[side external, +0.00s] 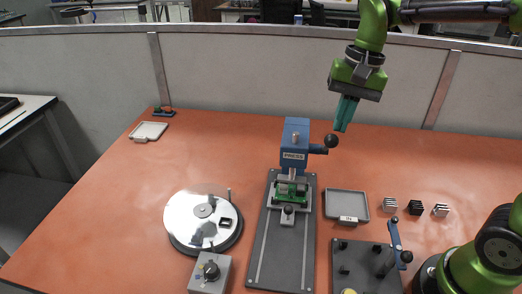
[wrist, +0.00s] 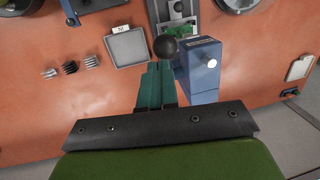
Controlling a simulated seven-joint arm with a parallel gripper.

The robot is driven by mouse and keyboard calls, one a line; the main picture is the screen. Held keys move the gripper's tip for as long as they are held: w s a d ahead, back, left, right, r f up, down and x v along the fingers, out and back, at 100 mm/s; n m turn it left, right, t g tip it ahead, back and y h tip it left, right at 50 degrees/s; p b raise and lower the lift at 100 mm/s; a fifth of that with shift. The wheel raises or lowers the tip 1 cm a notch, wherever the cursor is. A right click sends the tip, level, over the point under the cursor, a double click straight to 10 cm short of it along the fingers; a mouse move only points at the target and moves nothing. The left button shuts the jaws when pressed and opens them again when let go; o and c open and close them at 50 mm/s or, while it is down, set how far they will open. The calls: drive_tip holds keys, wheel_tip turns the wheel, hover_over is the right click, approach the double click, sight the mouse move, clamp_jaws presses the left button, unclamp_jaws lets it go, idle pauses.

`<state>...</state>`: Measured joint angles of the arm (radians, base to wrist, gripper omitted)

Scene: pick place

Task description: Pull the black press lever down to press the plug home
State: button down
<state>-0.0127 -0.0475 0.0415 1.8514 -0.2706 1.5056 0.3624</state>
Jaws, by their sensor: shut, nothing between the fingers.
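The blue press (side external: 296,140) stands upright at the back middle of the table, and it also shows in the wrist view (wrist: 200,75). Its black lever ends in a ball knob (side external: 331,141) on the right side of the press; the knob shows in the wrist view too (wrist: 165,47). A green part (side external: 291,190) sits in the holder below the press head; I cannot tell the plug apart there. My gripper (side external: 341,129) has teal fingers, shut and empty. The fingertips are right above the knob; in the wrist view the gripper (wrist: 158,66) points at it. I cannot tell whether they touch.
A grey tray (side external: 347,219) lies right of the press base, with several small blocks (side external: 415,208) beyond it. A round silver turntable (side external: 180,220) and a knob box (side external: 210,273) stand left. A dark plate with a blue lever (side external: 396,235) lies front right.

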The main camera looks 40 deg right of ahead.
drive_tip(key=shift+s+a, duration=0.1)
drive_tip(key=shift+s, duration=0.05)
drive_tip(key=s+a+f+t+h, duration=0.1)
drive_tip(key=s+a+f, duration=0.1)
drive_tip(key=f, duration=0.4)
drive_tip(key=s+a+f+t+h, duration=0.2)
drive_tip(key=s+a+f, duration=0.1)
drive_tip(key=f, duration=0.4)
drive_tip(key=shift+s+a+f, duration=0.15)
drive_tip(key=shift+s+a, duration=0.15)
idle(0.7)
